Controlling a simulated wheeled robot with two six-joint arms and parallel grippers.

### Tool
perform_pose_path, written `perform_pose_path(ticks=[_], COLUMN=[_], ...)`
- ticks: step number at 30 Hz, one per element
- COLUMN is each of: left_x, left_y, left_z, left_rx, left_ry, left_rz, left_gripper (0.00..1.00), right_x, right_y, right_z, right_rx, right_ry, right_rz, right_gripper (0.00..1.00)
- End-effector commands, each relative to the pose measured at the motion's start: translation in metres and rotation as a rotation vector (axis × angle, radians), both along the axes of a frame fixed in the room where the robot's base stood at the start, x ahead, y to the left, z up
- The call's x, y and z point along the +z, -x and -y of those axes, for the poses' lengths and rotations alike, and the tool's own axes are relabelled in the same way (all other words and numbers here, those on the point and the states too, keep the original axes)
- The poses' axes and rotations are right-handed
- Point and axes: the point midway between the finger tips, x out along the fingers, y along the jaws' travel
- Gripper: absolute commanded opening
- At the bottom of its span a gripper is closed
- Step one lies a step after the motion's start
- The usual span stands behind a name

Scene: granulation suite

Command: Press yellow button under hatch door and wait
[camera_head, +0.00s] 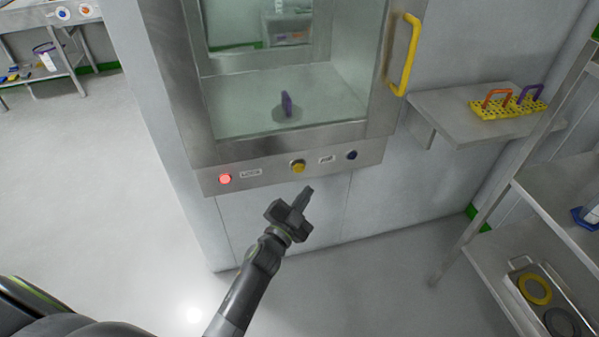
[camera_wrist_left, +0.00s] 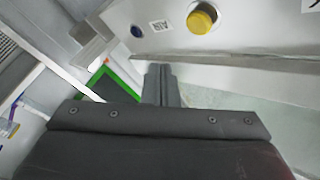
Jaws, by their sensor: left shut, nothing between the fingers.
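The yellow button (camera_head: 298,166) sits on the steel panel (camera_head: 262,173) under the hatch door (camera_head: 290,75). It also shows in the left wrist view (camera_wrist_left: 202,18), at the top, right of centre. My left gripper (camera_head: 307,193) is shut and empty. In the head view its tip is just below and slightly right of the yellow button, with a gap between them. The fingers also show in the left wrist view (camera_wrist_left: 161,84), below and left of the button. My right gripper is not in view.
A lit red light (camera_head: 225,178) and a dark blue button (camera_head: 351,155) flank the yellow one. A purple item (camera_head: 287,104) stands behind the hatch glass. A yellow handle (camera_head: 411,55) is on the door's right. A steel shelf (camera_head: 440,118) juts out at right.

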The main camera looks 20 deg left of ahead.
Motion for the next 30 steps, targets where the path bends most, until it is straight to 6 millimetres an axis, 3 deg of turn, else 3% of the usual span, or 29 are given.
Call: perform_pose_path(ticks=[4,12,30], left_x=[-0.002,-0.001,0.0], left_y=[-0.018,-0.038,-0.042], left_z=[-0.013,-0.026,-0.028], left_rx=[0.0,-0.001,0.0], left_ry=[-0.003,0.0,0.001], left_rz=[0.003,0.0,0.0], left_gripper=[0.0,0.0,0.0], right_x=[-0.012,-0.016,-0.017], right_y=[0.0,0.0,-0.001], right_z=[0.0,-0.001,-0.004], right_rx=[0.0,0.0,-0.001], right_ry=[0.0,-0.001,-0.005], right_rz=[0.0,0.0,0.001], right_gripper=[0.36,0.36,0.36])
